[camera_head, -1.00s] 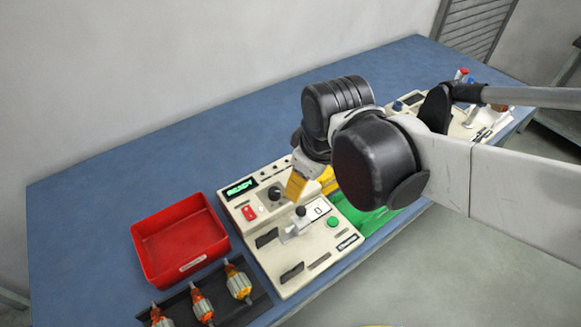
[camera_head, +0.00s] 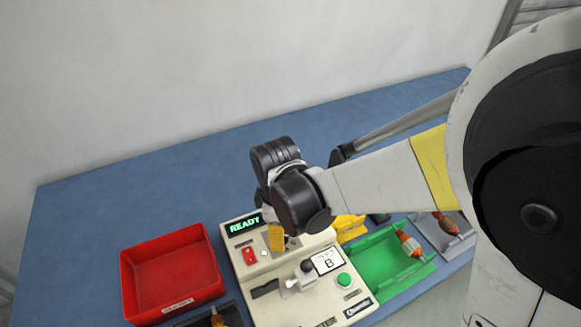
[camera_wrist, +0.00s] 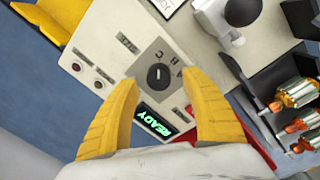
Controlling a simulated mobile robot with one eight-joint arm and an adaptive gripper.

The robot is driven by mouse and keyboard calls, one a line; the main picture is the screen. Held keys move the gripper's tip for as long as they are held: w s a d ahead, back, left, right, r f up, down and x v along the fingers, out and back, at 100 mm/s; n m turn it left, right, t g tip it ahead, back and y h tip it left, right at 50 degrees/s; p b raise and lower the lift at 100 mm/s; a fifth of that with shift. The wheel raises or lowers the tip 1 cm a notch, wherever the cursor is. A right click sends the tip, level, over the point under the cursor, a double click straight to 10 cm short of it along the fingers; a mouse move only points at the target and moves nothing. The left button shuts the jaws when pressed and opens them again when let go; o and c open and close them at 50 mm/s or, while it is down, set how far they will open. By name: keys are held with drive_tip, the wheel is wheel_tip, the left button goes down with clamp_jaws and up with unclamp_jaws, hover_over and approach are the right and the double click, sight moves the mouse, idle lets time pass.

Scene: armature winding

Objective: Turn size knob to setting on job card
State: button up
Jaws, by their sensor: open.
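The size knob (camera_wrist: 159,77) is a round black knob on a grey dial plate with letters around it, in the wrist view. A light pointer line shows on it, but I cannot tell surely which letter it meets. My gripper (camera_wrist: 161,82) is open, with its yellow fingers on either side of the knob and apart from it in the picture. In the head view my gripper (camera_head: 277,238) is over the cream winding machine (camera_head: 262,288) and hides the knob. The job card (camera_head: 327,262) on the machine shows a large B.
The display (camera_head: 245,224) reads READY. A red switch (camera_head: 250,256), a black-knobbed lever (camera_head: 301,277) and a green button (camera_head: 344,280) are close by. A red bin (camera_head: 173,273) stands left, a green tray (camera_head: 384,268) right. Armatures (camera_wrist: 299,90) lie in a dark holder.

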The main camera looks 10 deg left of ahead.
drive_tip(key=shift+w+f, duration=0.1)
drive_tip(key=shift+f, duration=1.05)
drive_tip(key=shift+c, duration=0.2)
clamp_jaws()
drive_tip(key=shift+m, duration=0.4)
drive_tip(key=m, duration=0.3)
drive_tip(key=shift+b, duration=0.35)
drive_tip(key=shift+m, duration=2.5)
